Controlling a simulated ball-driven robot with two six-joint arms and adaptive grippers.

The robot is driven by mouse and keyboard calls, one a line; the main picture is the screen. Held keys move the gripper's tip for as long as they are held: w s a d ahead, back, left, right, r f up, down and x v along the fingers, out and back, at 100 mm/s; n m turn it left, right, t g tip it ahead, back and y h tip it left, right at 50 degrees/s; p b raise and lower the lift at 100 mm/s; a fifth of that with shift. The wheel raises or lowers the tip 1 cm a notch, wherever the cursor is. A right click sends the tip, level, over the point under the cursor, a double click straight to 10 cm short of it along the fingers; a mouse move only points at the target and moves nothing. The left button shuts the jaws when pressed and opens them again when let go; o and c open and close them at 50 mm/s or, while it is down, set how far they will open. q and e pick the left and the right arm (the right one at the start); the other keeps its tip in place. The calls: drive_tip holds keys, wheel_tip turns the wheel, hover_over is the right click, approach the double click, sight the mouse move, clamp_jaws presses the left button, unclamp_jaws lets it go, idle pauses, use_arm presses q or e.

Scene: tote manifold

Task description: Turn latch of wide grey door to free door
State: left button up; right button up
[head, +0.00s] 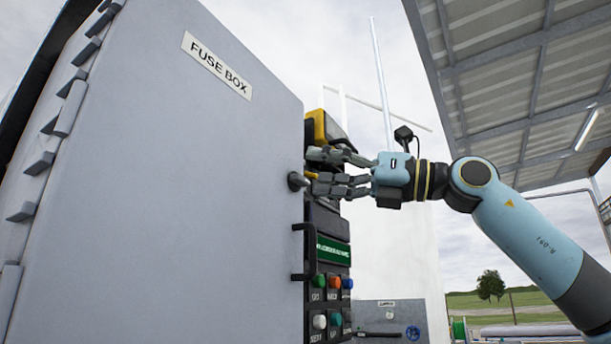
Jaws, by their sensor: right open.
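The wide grey door (190,190) fills the left half of the head view and bears a "FUSE BOX" label. My right gripper (316,171) comes in from the right and is open. A dark handle (303,252) sits lower on the same edge. My left gripper is out of view.
Behind the door edge stands a dark panel with a green display (333,250) and several coloured buttons (333,282). A grey box (390,321) is lower right. A ribbed roof (520,80) hangs at upper right. Open air surrounds my right arm.

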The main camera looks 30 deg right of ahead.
sight(305, 177)
drive_tip(key=d+r+t+h, duration=0.2)
drive_tip(key=d+r+h, duration=0.1)
drive_tip(key=d+h, duration=0.35)
drive_tip(key=shift+m+y, duration=0.25)
drive_tip(key=shift+m, duration=0.05)
drive_tip(key=p+x, duration=0.1)
drive_tip(key=x, duration=0.2)
drive_tip(key=p+x, duration=0.2)
drive_tip(key=x, duration=0.1)
drive_tip(key=p+x, duration=0.1)
drive_tip(key=x, duration=0.3)
drive_tip(key=shift+w+d+f+p, duration=0.15)
drive_tip(key=shift+f+p, duration=0.1)
drive_tip(key=shift+p, duration=0.15)
drive_tip(key=shift+w+a+f, duration=0.1)
drive_tip(key=shift+w+a, duration=0.15)
drive_tip(key=shift+w, duration=0.05)
drive_tip(key=c, duration=1.2)
